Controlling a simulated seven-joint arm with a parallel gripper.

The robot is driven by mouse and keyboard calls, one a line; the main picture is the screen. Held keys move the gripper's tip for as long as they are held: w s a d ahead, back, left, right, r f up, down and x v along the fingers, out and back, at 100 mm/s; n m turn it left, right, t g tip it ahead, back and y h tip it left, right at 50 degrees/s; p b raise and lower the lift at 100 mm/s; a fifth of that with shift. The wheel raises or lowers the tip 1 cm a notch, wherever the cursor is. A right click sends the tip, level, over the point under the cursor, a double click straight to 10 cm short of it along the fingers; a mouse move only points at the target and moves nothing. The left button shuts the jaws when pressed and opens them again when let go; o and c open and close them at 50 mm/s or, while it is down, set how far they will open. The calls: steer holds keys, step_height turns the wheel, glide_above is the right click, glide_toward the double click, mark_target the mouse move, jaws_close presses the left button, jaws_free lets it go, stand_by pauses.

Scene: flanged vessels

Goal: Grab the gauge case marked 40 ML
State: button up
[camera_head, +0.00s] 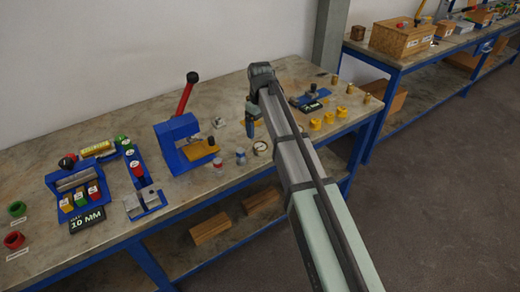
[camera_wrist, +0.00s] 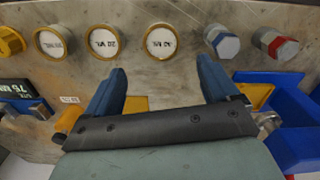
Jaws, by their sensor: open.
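In the wrist view, three round gauge cases with brass-coloured rims and white faces stand in a row. Their lettering is upside down and small. The right one (camera_wrist: 161,41) seems to read 40 ML. The middle one (camera_wrist: 103,41) seems to read 20 ML, and the left one (camera_wrist: 52,41) is hard to read. My gripper (camera_wrist: 160,82) is open and empty, its blue fingers apart and pointing towards the row, with the right case ahead between them. In the head view my gripper (camera_head: 251,120) is above the bench, close to one white-faced case (camera_head: 260,146); my arm hides the others.
A blue-topped hex piece (camera_wrist: 223,43) and a red one (camera_wrist: 277,45) stand right of the gauges, with blue stands (camera_wrist: 290,140) nearby. A yellow piece (camera_wrist: 10,41) is at the left. In the head view, a blue press with a red lever (camera_head: 187,95) stands left of my gripper.

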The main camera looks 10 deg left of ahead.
mark_target(260, 146)
steer(key=shift+f, duration=1.95)
steer(key=shift+s+f, duration=0.2)
steer(key=shift+f, duration=2.4)
steer(key=shift+c, duration=0.4)
steer(key=c, duration=1.2)
